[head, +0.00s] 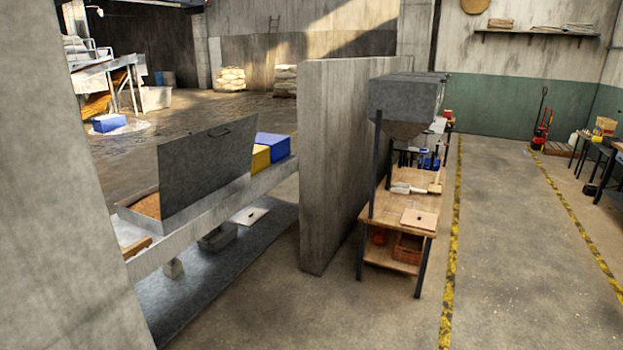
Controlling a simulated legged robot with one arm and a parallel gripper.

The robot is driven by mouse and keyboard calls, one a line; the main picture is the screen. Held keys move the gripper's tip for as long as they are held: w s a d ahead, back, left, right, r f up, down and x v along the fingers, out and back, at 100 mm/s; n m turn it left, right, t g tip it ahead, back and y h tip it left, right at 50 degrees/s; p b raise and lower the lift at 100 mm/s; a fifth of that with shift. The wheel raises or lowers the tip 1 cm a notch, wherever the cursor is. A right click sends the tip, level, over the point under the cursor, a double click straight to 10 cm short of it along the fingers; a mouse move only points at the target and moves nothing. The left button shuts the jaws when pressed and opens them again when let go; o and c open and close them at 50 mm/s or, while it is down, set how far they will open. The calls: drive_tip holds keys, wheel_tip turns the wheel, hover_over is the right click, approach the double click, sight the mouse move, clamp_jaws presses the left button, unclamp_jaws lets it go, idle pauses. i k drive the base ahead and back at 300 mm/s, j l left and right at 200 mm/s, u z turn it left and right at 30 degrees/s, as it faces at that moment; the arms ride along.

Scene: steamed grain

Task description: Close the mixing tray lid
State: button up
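The mixing tray (146,207) sits on a long grey bench at the left, holding brown grain. The near wall at the left cuts off part of the bench. My gripper is not in view.
A yellow box (261,158) and a blue box (273,146) sit beyond the lid. A concrete partition (335,150) separates the bench from a wooden worktable (405,212) with tools. Open floor (525,260) lies to the right, marked with yellow-black lines.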

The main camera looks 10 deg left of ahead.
sight(193, 166)
drive_tip(key=i+u, duration=0.3)
drive_tip(key=i, duration=0.15)
drive_tip(key=i+l+u, duration=0.15)
drive_tip(key=i+u, duration=0.15)
drive_tip(key=i, duration=0.2)
drive_tip(key=i+l+u, duration=0.3)
drive_tip(key=i, duration=0.15)
drive_tip(key=i+l+u, duration=0.3)
drive_tip(key=i+j, duration=0.05)
drive_tip(key=i, duration=0.1)
